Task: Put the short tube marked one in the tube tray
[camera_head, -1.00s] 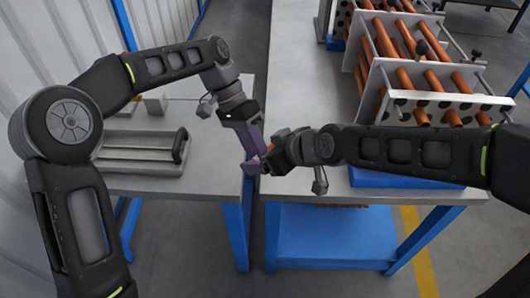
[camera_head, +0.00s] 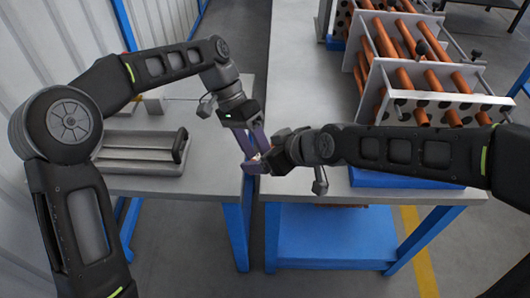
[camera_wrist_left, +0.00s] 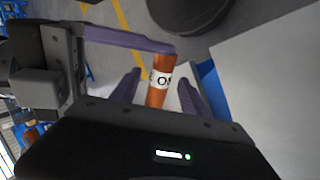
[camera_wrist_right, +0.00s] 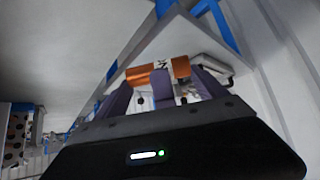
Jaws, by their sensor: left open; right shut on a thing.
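The short orange tube (camera_wrist_left: 157,93) has a white label with black letters, partly hidden, that reads like "ONE". My right gripper (camera_head: 261,161) is shut on the tube near one end, above the gap between the two tables. My left gripper (camera_wrist_left: 158,88) is open, with its purple fingers on either side of the tube's labelled part. The tube's orange ends show in the right wrist view (camera_wrist_right: 139,75), with fingers hiding part of it. The grey tube tray (camera_head: 140,158) with a black end handle lies on the left table.
A rack of several long orange tubes between perforated plates (camera_head: 450,105) stands on the right table (camera_head: 310,95). A narrow gap separates the tables.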

